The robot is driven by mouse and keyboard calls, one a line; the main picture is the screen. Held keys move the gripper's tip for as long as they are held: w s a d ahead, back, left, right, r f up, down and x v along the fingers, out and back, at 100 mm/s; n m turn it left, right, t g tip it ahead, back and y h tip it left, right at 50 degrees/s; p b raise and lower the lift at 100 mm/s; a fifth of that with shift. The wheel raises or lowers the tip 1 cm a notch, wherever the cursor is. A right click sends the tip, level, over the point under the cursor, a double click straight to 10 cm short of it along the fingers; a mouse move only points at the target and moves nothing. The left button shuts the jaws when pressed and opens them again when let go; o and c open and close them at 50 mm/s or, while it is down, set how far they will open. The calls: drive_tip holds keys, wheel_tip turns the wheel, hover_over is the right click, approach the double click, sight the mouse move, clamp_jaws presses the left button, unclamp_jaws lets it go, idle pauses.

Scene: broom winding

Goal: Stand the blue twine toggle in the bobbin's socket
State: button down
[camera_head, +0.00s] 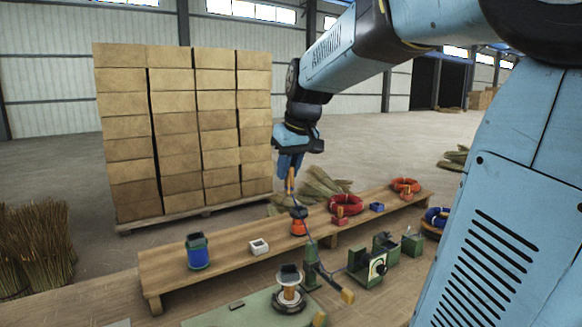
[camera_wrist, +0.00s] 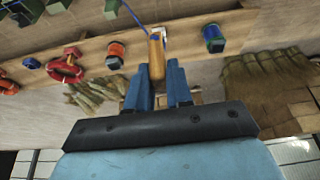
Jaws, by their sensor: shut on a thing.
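In the head view my gripper (camera_head: 290,168) hangs above the bench, pointing down and shut on a wooden toggle (camera_head: 291,181). In the wrist view the toggle (camera_wrist: 156,58) sticks out between my fingertips (camera_wrist: 160,78). Blue twine (camera_wrist: 133,16) runs from its far end; in the head view the twine (camera_head: 307,232) drops towards the green winding gear. A bobbin (camera_head: 288,290) with pale flanges and a dark top stands on a green base at the front, below and apart from my gripper. I cannot make out its socket.
Green winding gear (camera_head: 372,266) and a wooden-handled crank (camera_head: 347,296) stand in front. Stacked boxes (camera_head: 185,125) rise behind.

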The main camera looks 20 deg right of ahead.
drive_tip(key=shift+f, duration=0.1)
wheel_tip(320, 180, down, 19)
idle(3.3)
drive_tip(key=shift+f, duration=0.2)
idle(0.3)
drive_tip(key=shift+f, duration=0.6)
drive_tip(key=shift+f, duration=1.55)
idle(0.3)
drive_tip(key=c, duration=0.9)
unclamp_jaws()
drive_tip(key=shift+c, duration=0.2)
